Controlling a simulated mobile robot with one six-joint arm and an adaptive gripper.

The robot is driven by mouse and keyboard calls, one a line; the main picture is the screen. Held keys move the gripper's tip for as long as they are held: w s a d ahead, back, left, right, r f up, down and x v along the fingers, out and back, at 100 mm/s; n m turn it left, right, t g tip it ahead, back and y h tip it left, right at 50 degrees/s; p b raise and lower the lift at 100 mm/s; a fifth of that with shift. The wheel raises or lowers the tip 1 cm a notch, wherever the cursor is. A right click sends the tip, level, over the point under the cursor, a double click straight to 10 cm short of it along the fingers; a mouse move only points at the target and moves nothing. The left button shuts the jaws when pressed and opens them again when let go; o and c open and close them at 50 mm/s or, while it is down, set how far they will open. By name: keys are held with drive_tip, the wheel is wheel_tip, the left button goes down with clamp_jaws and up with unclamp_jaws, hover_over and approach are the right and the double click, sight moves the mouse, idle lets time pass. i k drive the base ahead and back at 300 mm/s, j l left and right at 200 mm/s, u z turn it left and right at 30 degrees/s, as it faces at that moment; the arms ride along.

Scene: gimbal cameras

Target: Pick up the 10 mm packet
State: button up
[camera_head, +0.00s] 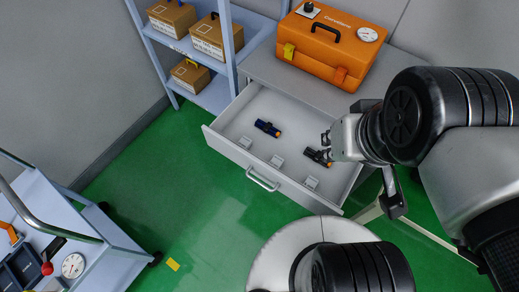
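My gripper (327,146) is over the right part of the drawer, behind the right packet and close to a dark tool with an orange end (317,157). Its fingers are small and partly hidden; I cannot tell whether they are open or touch the tool.
A dark blue tool (267,128) lies further left in the drawer. An orange case (332,45) stands on the grey cabinet top (268,68). A shelf with cardboard boxes (212,38) is at the back left, a trolley (98,222) at the lower left. Green floor between is mostly clear.

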sight(245, 142)
drive_tip(key=l+z, duration=0.15)
drive_tip(key=z, duration=1.2)
drive_tip(key=l+z, duration=0.2)
drive_tip(key=l, duration=0.2)
drive_tip(key=i+l+z, duration=0.1)
drive_tip(key=l+z, duration=0.15)
drive_tip(key=l, duration=0.15)
drive_tip(key=i+l+z, duration=0.2)
drive_tip(key=l, duration=0.15)
drive_tip(key=l+z, duration=0.25)
drive_tip(key=l, duration=0.15)
drive_tip(key=i+l+z, duration=0.2)
drive_tip(key=l, duration=0.15)
drive_tip(key=i+l+z, duration=0.25)
drive_tip(key=k+u, duration=0.1)
drive_tip(key=u, duration=1.2)
drive_tip(key=j+u, duration=0.1)
drive_tip(key=u, duration=0.35)
drive_tip(key=j+u, duration=0.1)
drive_tip(key=u, duration=0.3)
drive_tip(key=j+u, duration=0.1)
drive_tip(key=u, duration=0.35)
drive_tip(key=j+u, duration=0.1)
drive_tip(key=u, duration=0.3)
drive_tip(key=i+u, duration=0.1)
drive_tip(key=u, duration=0.35)
drive_tip(key=i+j, duration=0.6)
drive_tip(key=i, duration=0.2)
